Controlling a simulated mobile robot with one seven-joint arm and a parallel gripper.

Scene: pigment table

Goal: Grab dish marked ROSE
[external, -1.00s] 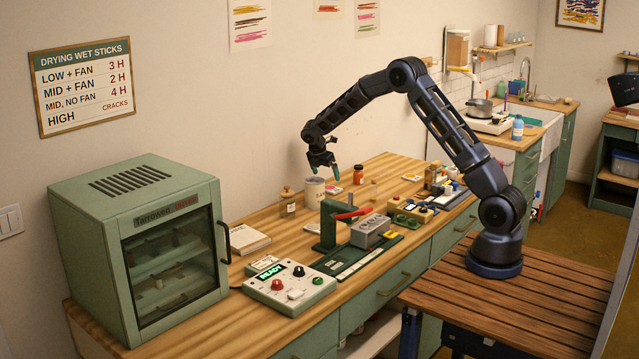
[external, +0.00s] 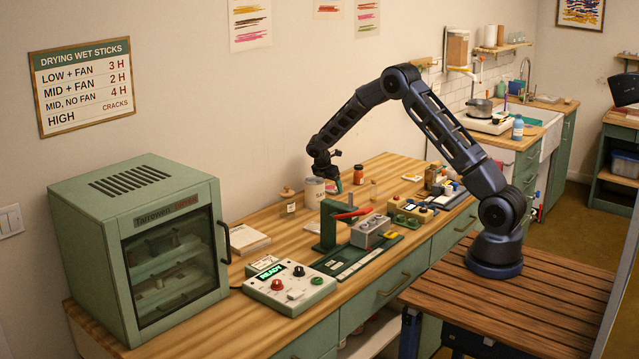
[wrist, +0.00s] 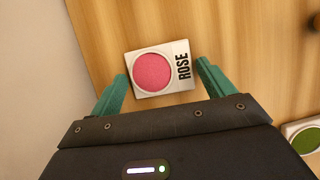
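The dish marked ROSE (wrist: 186,83) is a small pale square dish with a round pink pan. It lies on the wooden table in the wrist view, its black lettering along the right side. My gripper (wrist: 160,82) has its two green fingers apart, one on each side of the dish. In the external view my gripper (external: 337,184) is low over the back of the table, and the dish is not clearly visible there.
A dish with green pigment (wrist: 305,138) lies at the right of the wrist view. In the external view a grey pot (external: 315,189) and a red-brown jar (external: 358,175) stand near my gripper. The wall is close behind. A green press (external: 330,225) stands in front.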

